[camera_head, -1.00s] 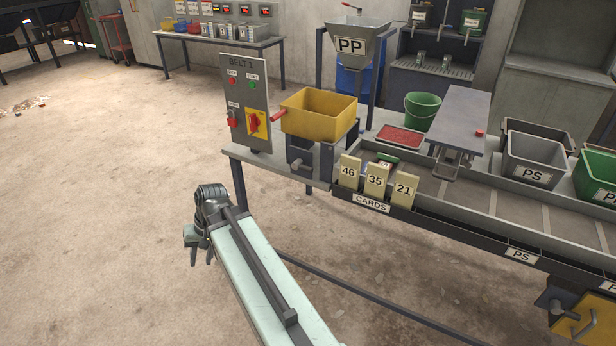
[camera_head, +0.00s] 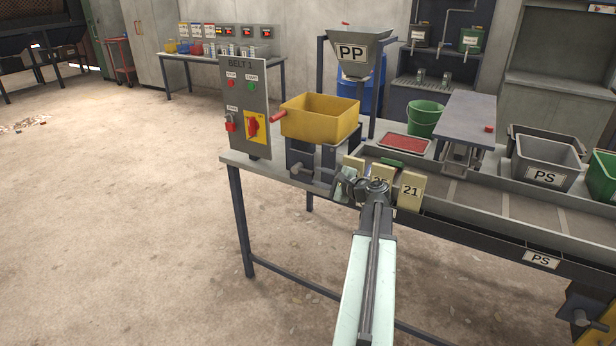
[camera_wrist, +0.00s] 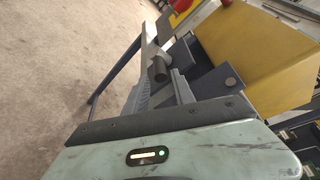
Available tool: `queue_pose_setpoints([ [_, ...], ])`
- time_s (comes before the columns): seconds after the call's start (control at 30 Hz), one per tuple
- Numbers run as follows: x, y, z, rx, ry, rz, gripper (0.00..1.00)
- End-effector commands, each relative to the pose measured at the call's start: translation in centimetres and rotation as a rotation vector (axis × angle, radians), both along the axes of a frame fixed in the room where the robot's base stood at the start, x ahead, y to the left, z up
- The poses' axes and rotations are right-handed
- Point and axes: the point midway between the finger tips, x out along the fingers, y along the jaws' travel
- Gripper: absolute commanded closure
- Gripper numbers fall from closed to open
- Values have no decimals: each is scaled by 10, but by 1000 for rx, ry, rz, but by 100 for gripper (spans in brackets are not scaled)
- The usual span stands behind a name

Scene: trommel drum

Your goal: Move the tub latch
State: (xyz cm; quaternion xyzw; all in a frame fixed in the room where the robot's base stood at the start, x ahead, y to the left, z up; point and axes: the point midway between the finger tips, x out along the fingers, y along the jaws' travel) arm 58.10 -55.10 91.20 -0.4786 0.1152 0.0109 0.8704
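The yellow tub (camera_head: 320,117) sits on a dark stand on the bench, with a red handle (camera_head: 286,119) at its left. A short grey cylinder (camera_head: 297,168) sticks out low on the stand; it looks like the tub latch. My gripper (camera_head: 335,185) is just right of it, in front of the number cards, its fingers partly hidden by my wrist. In the wrist view, my gripper (camera_wrist: 160,86) is open, with the dark cylinder (camera_wrist: 157,69) showing between and beyond its fingers. Whether they touch it I cannot tell. The tub (camera_wrist: 260,55) fills the right side.
The BELT 1 panel (camera_head: 246,107) with its red switch stands left of the tub. Number cards (camera_head: 410,191) stand close by my wrist at the belt's front edge. A green bucket (camera_head: 424,119) and red tray (camera_head: 404,144) are behind.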

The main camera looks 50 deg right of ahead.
Motion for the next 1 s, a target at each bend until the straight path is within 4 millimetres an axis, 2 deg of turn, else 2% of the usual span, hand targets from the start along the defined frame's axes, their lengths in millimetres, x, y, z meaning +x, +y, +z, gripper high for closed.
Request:
queue_pose_setpoints([
  [0.2,42,-5,-11,-1,0,3,69],
  [0.33,58,-5,-14,-1,1,2,69],
  [0.57,60,-4,-13,-2,2,1,69],
  [0.6,60,-4,-13,-1,1,2,75],
  [0.7,60,-4,-13,-1,1,2,100],
  [1.0,61,-4,-13,-2,2,4,100],
])
